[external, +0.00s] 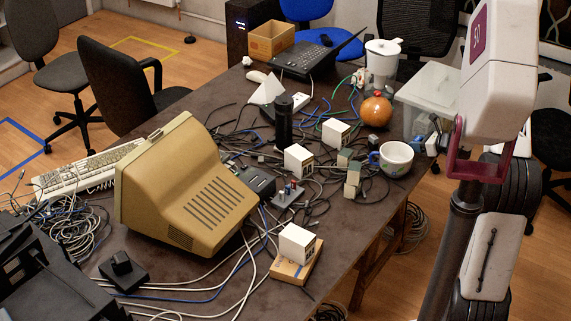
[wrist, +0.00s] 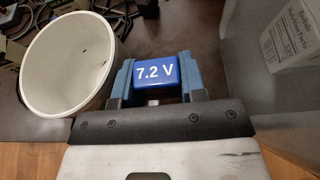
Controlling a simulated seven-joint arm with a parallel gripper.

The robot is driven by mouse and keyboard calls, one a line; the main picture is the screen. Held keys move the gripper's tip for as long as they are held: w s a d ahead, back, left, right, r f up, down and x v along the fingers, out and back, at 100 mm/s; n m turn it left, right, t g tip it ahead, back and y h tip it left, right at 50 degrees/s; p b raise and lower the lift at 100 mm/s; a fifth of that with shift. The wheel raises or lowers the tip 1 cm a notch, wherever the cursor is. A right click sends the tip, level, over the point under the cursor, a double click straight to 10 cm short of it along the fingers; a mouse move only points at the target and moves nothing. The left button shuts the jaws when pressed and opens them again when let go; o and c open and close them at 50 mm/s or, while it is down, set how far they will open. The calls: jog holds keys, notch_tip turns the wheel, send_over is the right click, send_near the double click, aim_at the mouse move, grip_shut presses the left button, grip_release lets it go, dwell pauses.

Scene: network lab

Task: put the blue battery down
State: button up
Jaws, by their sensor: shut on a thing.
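The blue battery (wrist: 155,71), marked "7.2 V", sits between the blue fingers of my gripper (wrist: 157,80) in the wrist view. The gripper is shut on it. A dark surface lies beyond the battery; I cannot tell whether the battery touches it. In the external view my gripper (external: 433,133) is at the right end of the table, just right of the white mug, small and partly hidden. The battery cannot be made out clearly there.
The white mug (external: 396,159) is close beside my gripper; its open mouth (wrist: 62,62) fills the wrist view's left. A pale box with printed text (wrist: 293,50) is at right. White cubes, cables and an orange round object (external: 376,112) crowd the table (external: 345,235). A clear bin (external: 428,90) stands behind.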

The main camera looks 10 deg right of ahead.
aim_at(414, 161)
notch_tip(414, 161, down, 4)
jog(key=shift+r, duration=0.2)
jog(key=shift+w+d+f, duration=0.15)
jog(key=shift+f, duration=0.4)
jog(key=shift+f, duration=0.15)
jog(key=o, duration=1)
jog(key=shift+c, duration=0.2)
jog(key=v, duration=1.2)
jog(key=shift+r, duration=0.25)
